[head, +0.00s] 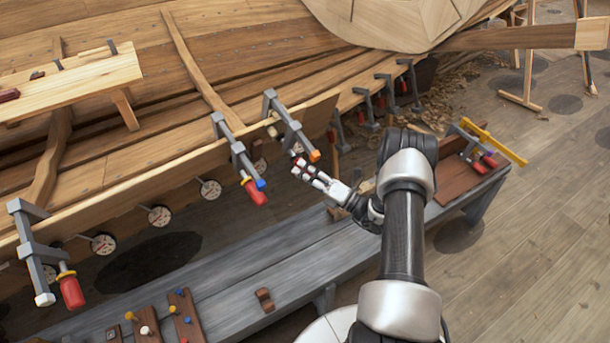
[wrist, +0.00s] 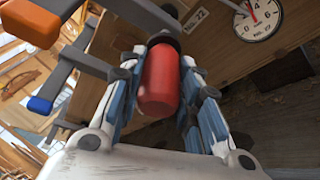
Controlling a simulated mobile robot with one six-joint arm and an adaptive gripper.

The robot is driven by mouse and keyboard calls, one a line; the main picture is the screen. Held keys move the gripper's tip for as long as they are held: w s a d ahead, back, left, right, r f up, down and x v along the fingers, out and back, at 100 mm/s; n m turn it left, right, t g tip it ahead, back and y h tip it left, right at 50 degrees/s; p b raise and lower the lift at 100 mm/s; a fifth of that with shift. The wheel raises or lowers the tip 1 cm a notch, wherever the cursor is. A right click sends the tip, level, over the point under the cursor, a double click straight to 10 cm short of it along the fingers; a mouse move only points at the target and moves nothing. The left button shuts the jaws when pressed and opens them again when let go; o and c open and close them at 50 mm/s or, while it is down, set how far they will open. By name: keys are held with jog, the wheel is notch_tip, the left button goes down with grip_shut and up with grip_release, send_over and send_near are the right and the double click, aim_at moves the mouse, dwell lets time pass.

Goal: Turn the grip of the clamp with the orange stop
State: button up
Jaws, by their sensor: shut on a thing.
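The clamp with the orange stop (head: 314,155) is grey and sits on the hull's plank edge. Its orange stop also shows at the upper left of the wrist view (wrist: 30,22). My gripper (head: 298,166) is at this clamp, just left of and below the orange stop. In the wrist view its fingers are closed on both sides of a red grip (wrist: 160,85), which has a dark collar at its far end. In the head view the fingers hide most of this grip.
Left of it is a clamp with a blue stop (head: 261,184) and a free red grip (head: 254,193). A clamp with a white stop (head: 45,299) is farther left. Round dials (head: 210,189) line the plank. A grey bench (head: 250,285) lies below.

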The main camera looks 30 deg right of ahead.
jog(key=shift+f+m, duration=0.15)
jog(key=shift+m, duration=0.15)
dwell(0.4)
jog(key=o, duration=1.1)
jog(key=shift+c, duration=0.2)
jog(key=shift+s, duration=0.1)
jog(key=v, duration=1.2)
jog(key=shift+f, duration=0.1)
